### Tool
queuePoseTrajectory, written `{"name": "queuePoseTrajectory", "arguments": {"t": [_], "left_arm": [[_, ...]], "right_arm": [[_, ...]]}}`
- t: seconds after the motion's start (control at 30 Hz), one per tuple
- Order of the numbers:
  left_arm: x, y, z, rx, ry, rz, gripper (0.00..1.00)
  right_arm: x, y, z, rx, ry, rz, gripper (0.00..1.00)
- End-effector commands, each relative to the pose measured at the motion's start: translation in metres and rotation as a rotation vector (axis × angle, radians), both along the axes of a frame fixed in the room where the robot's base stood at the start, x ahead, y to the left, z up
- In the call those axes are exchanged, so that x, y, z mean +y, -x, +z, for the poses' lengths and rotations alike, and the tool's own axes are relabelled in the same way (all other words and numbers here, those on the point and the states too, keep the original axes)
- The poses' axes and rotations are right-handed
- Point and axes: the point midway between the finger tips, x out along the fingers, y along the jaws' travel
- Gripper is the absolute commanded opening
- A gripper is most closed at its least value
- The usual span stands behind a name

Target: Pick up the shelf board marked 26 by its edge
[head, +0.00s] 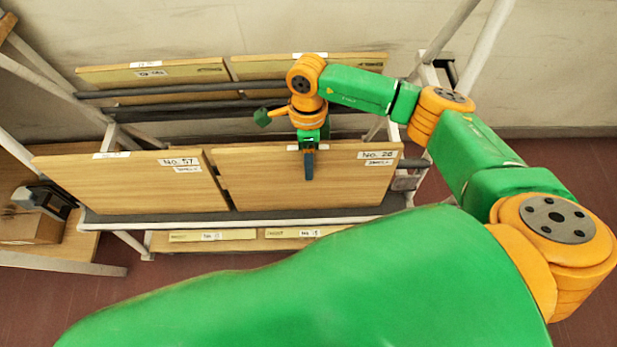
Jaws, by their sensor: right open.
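The shelf board marked 26 (300,185) is a light wooden panel at the right of the rack's front tier, leaning with its face towards me. Its white label (377,155) is at the upper right of the face, small but readable as 26. My right gripper (309,166) points down at the middle of the board's top edge, with a dark finger in front of the face. It is open. The other finger is hidden, and I cannot tell whether the fingers touch the board. My left gripper is not in view.
A board marked 57 (125,185) stands close beside it on the left. More boards (160,73) stand on the rear tier behind dark rails (180,88). White rack posts (485,45) rise at the right. A brown box (30,228) sits at far left.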

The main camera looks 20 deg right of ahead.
Motion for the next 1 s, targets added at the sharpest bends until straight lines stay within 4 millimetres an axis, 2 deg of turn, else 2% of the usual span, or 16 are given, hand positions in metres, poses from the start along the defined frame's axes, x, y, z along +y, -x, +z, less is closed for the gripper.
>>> {"name": "queuePoseTrajectory", "arguments": {"t": [0.13, 0.3, 0.33, 0.37, 1.0], "left_arm": [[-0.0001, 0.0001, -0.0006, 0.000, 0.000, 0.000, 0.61], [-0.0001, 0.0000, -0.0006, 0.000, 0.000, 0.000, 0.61], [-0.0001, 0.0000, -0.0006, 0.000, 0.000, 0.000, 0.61], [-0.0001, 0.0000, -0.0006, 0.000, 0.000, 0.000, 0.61], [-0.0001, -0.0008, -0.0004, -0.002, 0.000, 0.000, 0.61]], "right_arm": [[0.0000, -0.0001, -0.0002, 0.000, 0.000, 0.000, 0.57], [-0.0001, -0.0002, 0.0000, 0.000, 0.000, 0.000, 0.12], [-0.0001, -0.0002, 0.0000, 0.000, 0.000, 0.000, 0.04], [-0.0001, -0.0002, 0.0001, 0.000, 0.000, 0.000, 0.00], [-0.0001, -0.0005, 0.0006, -0.001, 0.000, 0.000, 0.00]]}}
